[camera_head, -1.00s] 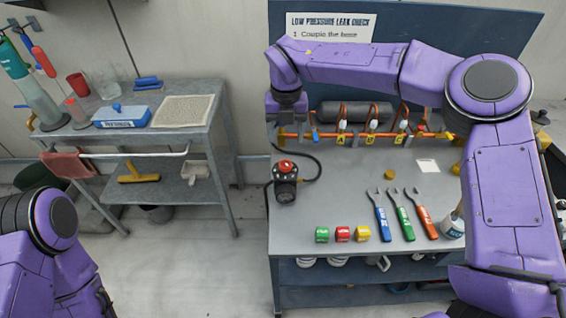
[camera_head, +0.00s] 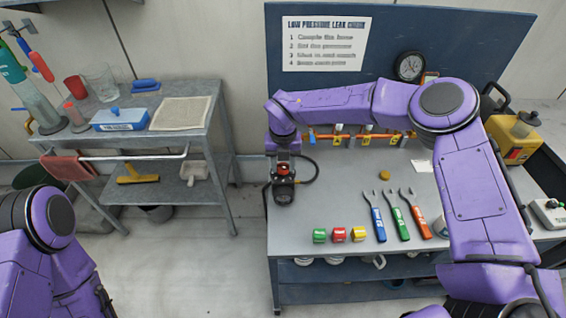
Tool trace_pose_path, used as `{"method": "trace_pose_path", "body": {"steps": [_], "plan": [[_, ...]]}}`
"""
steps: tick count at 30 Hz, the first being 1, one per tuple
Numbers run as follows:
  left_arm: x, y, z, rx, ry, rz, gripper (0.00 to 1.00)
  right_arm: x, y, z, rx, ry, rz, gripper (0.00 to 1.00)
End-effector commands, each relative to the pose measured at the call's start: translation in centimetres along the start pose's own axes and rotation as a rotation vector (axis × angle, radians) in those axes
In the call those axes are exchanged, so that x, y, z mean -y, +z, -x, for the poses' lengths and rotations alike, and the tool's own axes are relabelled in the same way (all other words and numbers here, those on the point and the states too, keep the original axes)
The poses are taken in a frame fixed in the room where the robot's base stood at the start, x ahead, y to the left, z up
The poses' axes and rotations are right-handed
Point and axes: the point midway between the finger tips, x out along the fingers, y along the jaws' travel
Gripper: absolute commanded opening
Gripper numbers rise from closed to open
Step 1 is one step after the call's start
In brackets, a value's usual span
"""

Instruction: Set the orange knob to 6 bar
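The orange-red knob (camera_head: 282,170) sits on top of a black device (camera_head: 284,191) at the left end of the grey workbench. My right gripper (camera_head: 283,158) points down just above and behind the knob in this view, partly overlapping it. I cannot tell whether it touches the knob, and its fingers are too small and hidden to tell their opening. My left gripper is out of view; only part of the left arm shows at lower left.
Red-orange pipework with yellow tags (camera_head: 367,139) runs behind my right arm. Green, red and yellow blocks (camera_head: 338,236) and coloured wrenches (camera_head: 401,215) lie at the bench front. A black hose (camera_head: 316,170) curves beside the device. A grey cart (camera_head: 215,140) stands left.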

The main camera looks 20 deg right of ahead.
Motion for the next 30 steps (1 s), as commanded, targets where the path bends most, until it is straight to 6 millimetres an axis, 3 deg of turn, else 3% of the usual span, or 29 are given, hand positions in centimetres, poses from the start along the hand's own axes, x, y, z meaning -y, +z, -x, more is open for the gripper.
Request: {"method": "trace_pose_path", "body": {"steps": [2,14,30], "plan": [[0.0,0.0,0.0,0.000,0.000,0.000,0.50,0.0,0.0,0.0,0.000,0.000,-0.001,0.11],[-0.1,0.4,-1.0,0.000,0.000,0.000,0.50,0.0,0.1,-0.2,0.001,0.001,-0.068,0.11],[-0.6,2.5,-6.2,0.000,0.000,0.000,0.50,0.0,0.1,-0.5,0.003,0.002,-0.518,0.11]]}}
